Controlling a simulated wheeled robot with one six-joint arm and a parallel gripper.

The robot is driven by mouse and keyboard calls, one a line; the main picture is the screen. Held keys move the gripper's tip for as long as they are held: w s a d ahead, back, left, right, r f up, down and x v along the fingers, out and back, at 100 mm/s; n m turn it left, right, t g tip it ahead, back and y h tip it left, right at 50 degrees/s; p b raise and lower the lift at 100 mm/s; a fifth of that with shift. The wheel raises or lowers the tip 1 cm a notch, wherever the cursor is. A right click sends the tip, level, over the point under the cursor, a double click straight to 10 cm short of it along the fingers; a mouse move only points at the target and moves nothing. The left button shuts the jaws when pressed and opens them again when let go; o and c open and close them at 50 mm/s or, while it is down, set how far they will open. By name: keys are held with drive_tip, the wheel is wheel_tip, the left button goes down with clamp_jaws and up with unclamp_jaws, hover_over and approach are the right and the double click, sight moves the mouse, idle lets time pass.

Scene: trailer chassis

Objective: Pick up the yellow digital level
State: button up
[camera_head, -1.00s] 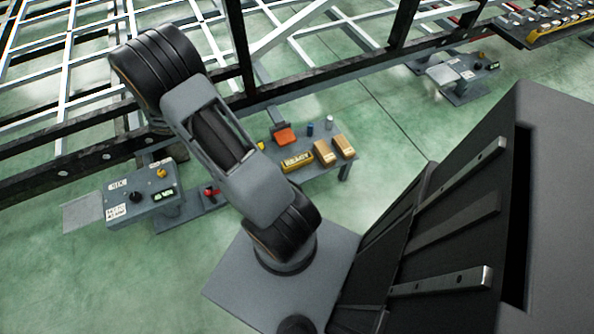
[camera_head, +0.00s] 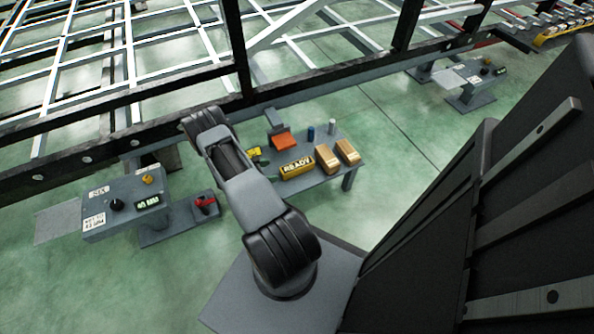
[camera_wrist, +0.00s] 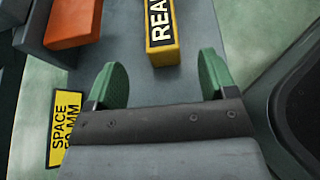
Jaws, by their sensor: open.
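The yellow digital level (camera_head: 297,168), a long yellow bar with a black "READY" panel, lies on the grey side table (camera_head: 318,180). In the wrist view its near end shows at the top centre (camera_wrist: 164,58), with part of the black panel and its far end cut off. My gripper (camera_wrist: 162,80) is open, with two green finger pads apart and nothing between them. The level's near end lies just ahead of the gap between the pads.
An orange block (camera_head: 283,140) lies behind the level. Two brown boxes (camera_head: 326,157) (camera_head: 348,151) stand right of it, with blue (camera_head: 311,132) and white (camera_head: 332,127) cylinders behind. A yellow "SPACE 50 MM" plate (camera_wrist: 60,130) lies left of my gripper. The chassis rail (camera_head: 330,84) runs behind the table.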

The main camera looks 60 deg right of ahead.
sight(291, 167)
drive_tip(key=shift+b+x, duration=1.05)
drive_tip(key=shift+x, duration=3.5)
drive_tip(key=c, duration=1.2)
drive_tip(key=shift+r, duration=0.1)
